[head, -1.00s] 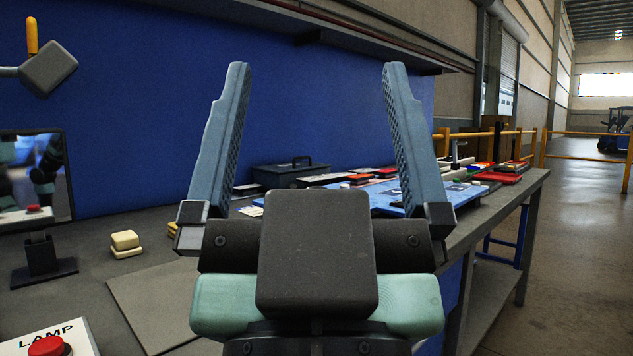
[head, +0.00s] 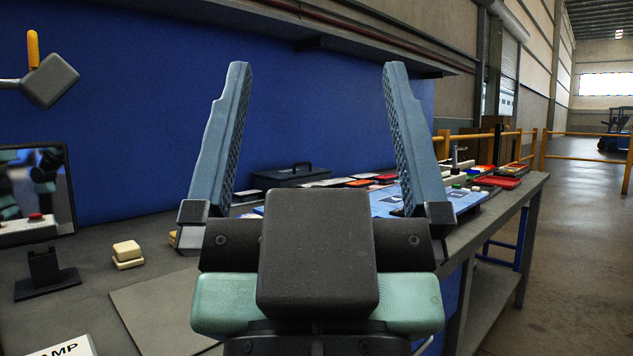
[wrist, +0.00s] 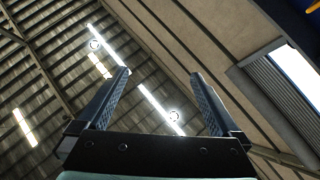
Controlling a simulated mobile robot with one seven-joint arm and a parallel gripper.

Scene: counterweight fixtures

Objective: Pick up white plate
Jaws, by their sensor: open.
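My gripper (head: 316,66) stands upright in the head view, its two blue-grey fingers wide apart with nothing between them. In the wrist view my gripper (wrist: 160,73) is also empty and points up at the roof. I cannot clearly pick out a white plate. A thin whitish flat piece (head: 328,183) lies on the far part of the bench, seen between the fingers, and may be it. My gripper is nearer and higher, apart from it. Its full shape is too small to tell, and my fingers and wrist hide part of the bench.
The grey bench (head: 85,222) runs along a blue wall panel (head: 130,120). On it are a grey case (head: 293,176), a blue board (head: 383,203), a red tray (head: 497,182), pale yellow blocks (head: 127,252) and a screen (head: 38,193). A grey lamp head (head: 50,80) hangs upper left. Floor is open at right.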

